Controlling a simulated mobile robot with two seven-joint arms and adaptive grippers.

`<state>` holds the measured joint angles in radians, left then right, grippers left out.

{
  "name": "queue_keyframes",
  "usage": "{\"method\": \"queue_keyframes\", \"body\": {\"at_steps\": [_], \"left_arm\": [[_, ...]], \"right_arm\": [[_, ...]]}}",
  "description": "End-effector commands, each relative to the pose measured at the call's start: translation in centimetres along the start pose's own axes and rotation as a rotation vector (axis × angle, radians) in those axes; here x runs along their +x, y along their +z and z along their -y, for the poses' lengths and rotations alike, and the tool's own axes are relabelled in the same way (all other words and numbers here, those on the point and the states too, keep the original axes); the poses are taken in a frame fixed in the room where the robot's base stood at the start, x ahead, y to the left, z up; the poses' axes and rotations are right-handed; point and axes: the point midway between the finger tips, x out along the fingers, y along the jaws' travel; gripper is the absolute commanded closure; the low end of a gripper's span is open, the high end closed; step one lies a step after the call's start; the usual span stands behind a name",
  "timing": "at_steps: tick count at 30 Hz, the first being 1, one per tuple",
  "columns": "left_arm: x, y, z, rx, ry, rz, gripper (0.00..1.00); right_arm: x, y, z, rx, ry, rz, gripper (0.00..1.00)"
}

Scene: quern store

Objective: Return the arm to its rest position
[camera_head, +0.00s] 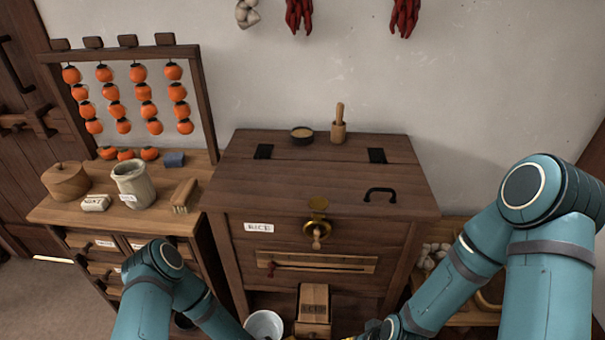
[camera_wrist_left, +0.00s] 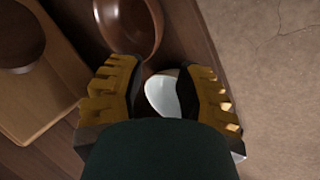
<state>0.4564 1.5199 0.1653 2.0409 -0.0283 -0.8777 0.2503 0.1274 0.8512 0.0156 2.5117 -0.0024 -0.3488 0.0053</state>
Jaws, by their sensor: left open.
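My left arm (camera_head: 165,285) comes in at the lower left of the head view and bends down out of the bottom edge. My left gripper (camera_wrist_left: 160,75) shows in the left wrist view with its two yellow-and-black fingers apart. A white bowl (camera_wrist_left: 162,92) shows beyond and between the fingers, partly hidden by the right one. I see no contact with it. My right arm (camera_head: 490,250) reaches from the right edge down to the bottom middle of the head view. Its fingers cannot be made out there.
A wooden rice chest (camera_head: 325,180) with a crank stands in the middle. A white bowl (camera_head: 265,325) and a small wooden box (camera_head: 313,305) are low in front. The left cabinet holds a jar (camera_head: 133,185), a brush (camera_head: 183,195) and a persimmon rack (camera_head: 200,95). Bare floor (camera_wrist_left: 270,60) lies right in the wrist view.

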Motion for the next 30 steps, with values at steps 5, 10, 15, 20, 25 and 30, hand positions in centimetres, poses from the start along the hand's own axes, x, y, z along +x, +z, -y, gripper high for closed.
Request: {"method": "queue_keyframes", "body": {"at_steps": [5, 10, 15, 20, 25, 30], "left_arm": [[-0.9, -0.1, 0.0, 0.029, -0.010, 0.024, 0.66], [-5.0, -0.2, 0.3, 0.146, -0.059, 0.130, 0.66], [-12.1, 0.5, 1.4, 0.300, -0.138, 0.296, 0.66], [-18.6, 1.7, 2.6, 0.400, -0.199, 0.436, 0.66], [-19.8, 0.4, -2.1, 0.532, -0.145, 0.385, 0.66], [-20.2, -0.1, -4.4, 0.583, -0.116, 0.356, 0.66]], "right_arm": [[0.0, 0.0, 0.0, 0.000, 0.000, 0.000, 0.53], [0.0, 0.0, 0.0, 0.000, 0.000, 0.000, 0.53], [0.0, 0.0, 0.0, 0.000, 0.000, 0.000, 0.53], [0.0, 0.0, 0.0, 0.000, 0.000, 0.000, 0.53], [0.0, 0.0, 0.0, 0.000, 0.000, 0.000, 0.53], [0.0, 0.0, 0.0, 0.000, 0.000, 0.000, 0.53]]}}
